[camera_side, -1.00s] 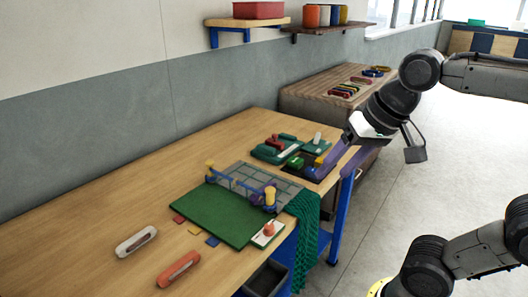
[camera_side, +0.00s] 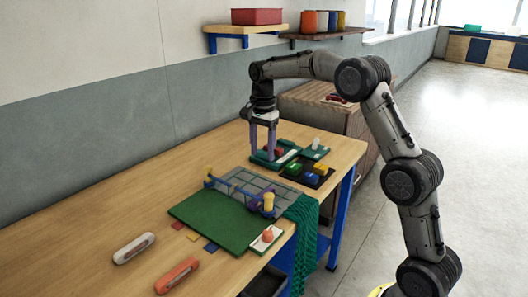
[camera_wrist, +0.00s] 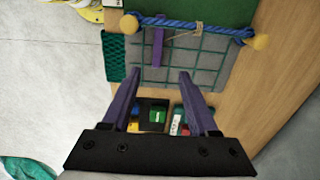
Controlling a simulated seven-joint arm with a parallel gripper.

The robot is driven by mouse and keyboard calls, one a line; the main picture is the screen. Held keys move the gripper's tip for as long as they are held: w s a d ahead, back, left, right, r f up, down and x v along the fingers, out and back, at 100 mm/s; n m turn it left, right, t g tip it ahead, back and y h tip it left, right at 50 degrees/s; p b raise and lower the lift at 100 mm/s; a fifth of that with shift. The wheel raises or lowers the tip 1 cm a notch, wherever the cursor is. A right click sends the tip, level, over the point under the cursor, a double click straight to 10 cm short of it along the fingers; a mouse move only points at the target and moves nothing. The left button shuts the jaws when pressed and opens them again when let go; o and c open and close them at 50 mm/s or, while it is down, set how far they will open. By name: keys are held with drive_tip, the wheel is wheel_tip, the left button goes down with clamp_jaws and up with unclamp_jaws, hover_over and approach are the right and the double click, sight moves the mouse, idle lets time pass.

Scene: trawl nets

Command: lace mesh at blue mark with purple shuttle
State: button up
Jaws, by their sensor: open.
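A long purple piece that looks like the shuttle (camera_wrist: 157,47) lies over the grey mesh panel (camera_wrist: 210,60); in the side view it shows as a purple shape (camera_side: 254,204) beside a yellow post. A blue rope (camera_wrist: 190,27) runs along the panel's edge between yellow posts. A small blue square (camera_side: 211,247) lies by the green mat (camera_side: 215,218); I cannot tell whether it is the blue mark. My gripper (camera_side: 262,154), with purple fingers, is open and empty, pointing down near the green tray; it also shows in the wrist view (camera_wrist: 158,76).
A green tray (camera_side: 259,162) and a dark tray (camera_side: 313,181) with green, yellow and blue blocks stand behind the panel. A white shuttle-like piece (camera_side: 134,248) and an orange one (camera_side: 177,275) lie at the front left. Green netting (camera_side: 303,225) hangs over the table edge. The left tabletop is clear.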

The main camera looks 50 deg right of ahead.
drive_tip(key=f, duration=1.4)
drive_tip(key=shift+s+d+f, duration=0.1)
drive_tip(key=shift+d+f, duration=0.2)
drive_tip(key=shift+f, duration=0.1)
clamp_jaws()
